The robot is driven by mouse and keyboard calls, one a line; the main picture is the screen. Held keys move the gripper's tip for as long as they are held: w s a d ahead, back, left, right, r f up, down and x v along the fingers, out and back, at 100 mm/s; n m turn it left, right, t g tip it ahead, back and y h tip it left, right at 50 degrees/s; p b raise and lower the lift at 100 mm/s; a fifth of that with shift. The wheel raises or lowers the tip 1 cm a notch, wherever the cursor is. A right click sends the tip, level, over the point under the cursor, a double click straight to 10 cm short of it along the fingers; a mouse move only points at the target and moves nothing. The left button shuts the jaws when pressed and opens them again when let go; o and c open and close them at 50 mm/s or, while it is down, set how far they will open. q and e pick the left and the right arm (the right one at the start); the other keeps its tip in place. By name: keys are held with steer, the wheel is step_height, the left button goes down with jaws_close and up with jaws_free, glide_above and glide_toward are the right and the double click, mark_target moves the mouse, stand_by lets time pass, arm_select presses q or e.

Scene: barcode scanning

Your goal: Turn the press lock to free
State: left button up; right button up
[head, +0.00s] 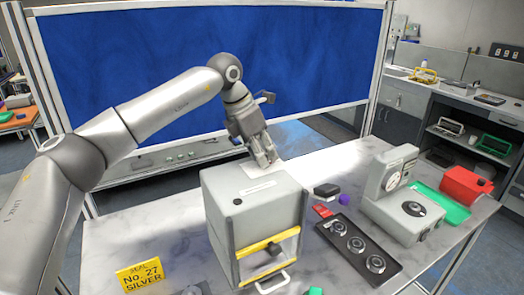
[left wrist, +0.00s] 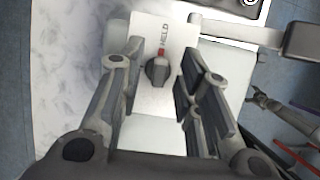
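The press lock is a dark round-backed knob (left wrist: 157,70) on a white plate (left wrist: 178,35) in the left wrist view. A red mark and the word HELD sit at the knob's upper end. My left gripper (head: 267,160) points down over the plate. In the left wrist view its fingers (left wrist: 158,72) are spread apart on both sides of the knob, with gaps showing. My right gripper cannot be made out in either view.
A grey box (head: 255,205) with a yellow-edged front opening stands before my left gripper. To its right are a black tray with round dials (head: 352,243), a grey machine (head: 400,205), a red box (head: 465,186) and a green mat (head: 440,207).

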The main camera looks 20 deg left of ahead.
arm_select(q)
jaws_close()
steer(key=n+b, duration=0.1)
steer(key=n+y+b, duration=0.1)
steer(key=n+b, duration=0.1)
steer(key=shift+d+f+t, duration=0.15)
steer(key=shift+f+t, duration=0.05)
steer(key=shift+t, duration=0.2)
steer(key=n+y+b, duration=0.1)
steer(key=n+b, duration=0.1)
steer(key=n, duration=0.1)
steer(key=shift+s+b, duration=0.1)
steer(key=shift+b, duration=0.2)
steer(key=n+y+b, duration=0.1)
steer(key=n, duration=0.1)
steer(key=shift+d+r+n+t+b, duration=0.1)
steer(key=shift+n+t+b, duration=0.2)
steer(key=shift+n, duration=0.1)
steer(key=n+y+b, duration=0.1)
steer(key=n+y, duration=0.1)
steer(key=n, duration=0.2)
steer(key=shift+d+r+n, duration=0.1)
steer(key=shift+n, duration=0.2)
steer(key=shift+n+g+y, duration=0.6)
steer(key=shift+n+y, duration=0.1)
steer(key=shift+n, duration=1.5)
